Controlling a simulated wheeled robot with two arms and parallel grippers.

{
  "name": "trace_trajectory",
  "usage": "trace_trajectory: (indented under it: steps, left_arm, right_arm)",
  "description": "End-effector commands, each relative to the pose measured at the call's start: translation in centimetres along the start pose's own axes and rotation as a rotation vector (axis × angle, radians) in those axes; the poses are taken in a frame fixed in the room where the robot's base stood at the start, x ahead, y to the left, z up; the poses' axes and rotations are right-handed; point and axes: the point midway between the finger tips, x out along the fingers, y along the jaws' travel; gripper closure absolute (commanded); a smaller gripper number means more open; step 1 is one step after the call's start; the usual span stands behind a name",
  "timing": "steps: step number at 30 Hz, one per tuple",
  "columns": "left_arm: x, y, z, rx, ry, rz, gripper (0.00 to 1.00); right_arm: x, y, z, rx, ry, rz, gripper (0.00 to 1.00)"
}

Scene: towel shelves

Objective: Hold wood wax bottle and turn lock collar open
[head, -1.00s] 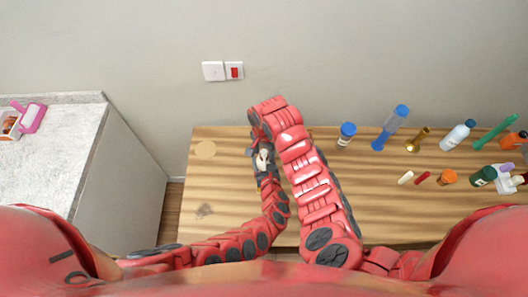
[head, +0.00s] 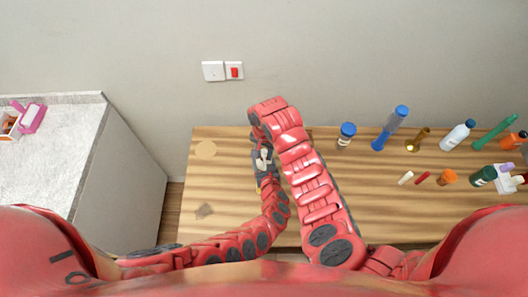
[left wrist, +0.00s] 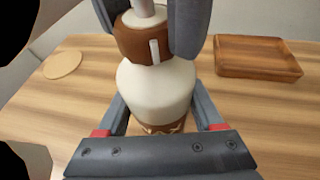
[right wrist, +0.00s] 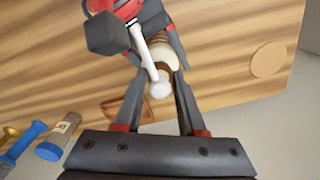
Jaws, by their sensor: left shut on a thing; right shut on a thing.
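The wood wax bottle (left wrist: 158,88) has a cream body, a brown lock collar (left wrist: 140,42) with a pale upright mark, and a white nozzle. In the left wrist view it stands upright between the fingers of my left gripper (left wrist: 160,108), shut on its body. My right gripper (right wrist: 156,75) comes from above, its fingers on both sides of the collar, shut on it. In the right wrist view the long white nozzle (right wrist: 145,58) points toward the camera and hides part of the collar. In the head view the bottle (head: 263,158) is small and partly hidden by my arms.
A round pale disc (head: 205,149) lies left on the wooden table (head: 225,220). A shallow wooden tray (left wrist: 258,55) is near the bottle. Several bottles and tools, including a blue-capped jar (head: 346,135), stand at the right.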

Motion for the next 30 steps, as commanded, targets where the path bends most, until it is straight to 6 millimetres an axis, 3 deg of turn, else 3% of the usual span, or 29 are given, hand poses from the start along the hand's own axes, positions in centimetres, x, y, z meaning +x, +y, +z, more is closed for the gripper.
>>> trace_trajectory:
  steps: [30]
  left_arm:
    - [0.00,0.03,-0.05,0.000,0.001,0.000,0.99]
  right_arm:
    - [-0.06,-0.03,-0.05,-0.916,0.002,-0.002,1.00]
